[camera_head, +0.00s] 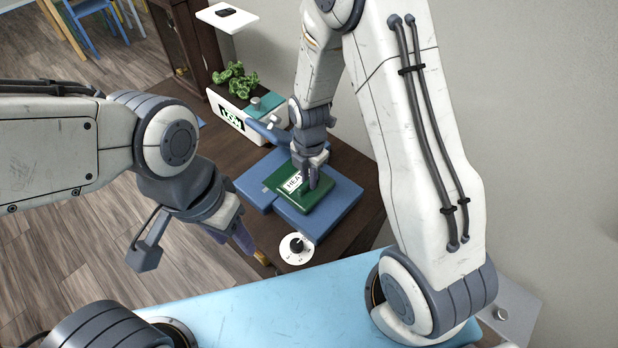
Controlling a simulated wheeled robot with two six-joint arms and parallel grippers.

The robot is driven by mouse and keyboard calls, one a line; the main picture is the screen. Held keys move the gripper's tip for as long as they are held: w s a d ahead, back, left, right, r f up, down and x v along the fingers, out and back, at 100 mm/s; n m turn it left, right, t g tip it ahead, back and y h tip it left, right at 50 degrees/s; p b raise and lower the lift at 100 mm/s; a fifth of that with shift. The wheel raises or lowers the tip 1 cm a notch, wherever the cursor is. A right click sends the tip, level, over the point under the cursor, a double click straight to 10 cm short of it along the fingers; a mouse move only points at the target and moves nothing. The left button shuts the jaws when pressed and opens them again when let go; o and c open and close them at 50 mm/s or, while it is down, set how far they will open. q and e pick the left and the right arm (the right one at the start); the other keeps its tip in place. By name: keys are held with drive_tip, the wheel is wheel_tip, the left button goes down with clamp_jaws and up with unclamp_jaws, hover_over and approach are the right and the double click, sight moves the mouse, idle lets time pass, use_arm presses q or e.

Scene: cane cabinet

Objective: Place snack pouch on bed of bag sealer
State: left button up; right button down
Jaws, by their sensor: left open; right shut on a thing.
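The snack pouch (321,190) is dark green with a white lettered label and lies flat over the blue bed of the bag sealer (340,203). My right gripper (310,172) comes down from above and is shut on the pouch; its fingers cover part of the label. I cannot tell whether the pouch's underside touches the bed. My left gripper (195,243) is open and empty, to the left of the sealer and nearer to me, with its fingers wide apart.
A white dial (297,248) sits at the near edge of the dark wooden cabinet top (352,165). Behind the sealer stands a white box (228,112) with green leafy plants (235,80). A small white shelf (227,18) is further back. A plain wall bounds the right side.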

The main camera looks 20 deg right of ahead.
drive_tip(key=shift+d, duration=0.6)
drive_tip(key=shift+a, duration=0.15)
drive_tip(key=shift+f, duration=0.2)
drive_tip(key=c, duration=0.8)
unclamp_jaws()
use_arm(q)
drive_tip(key=shift+d, duration=0.3)
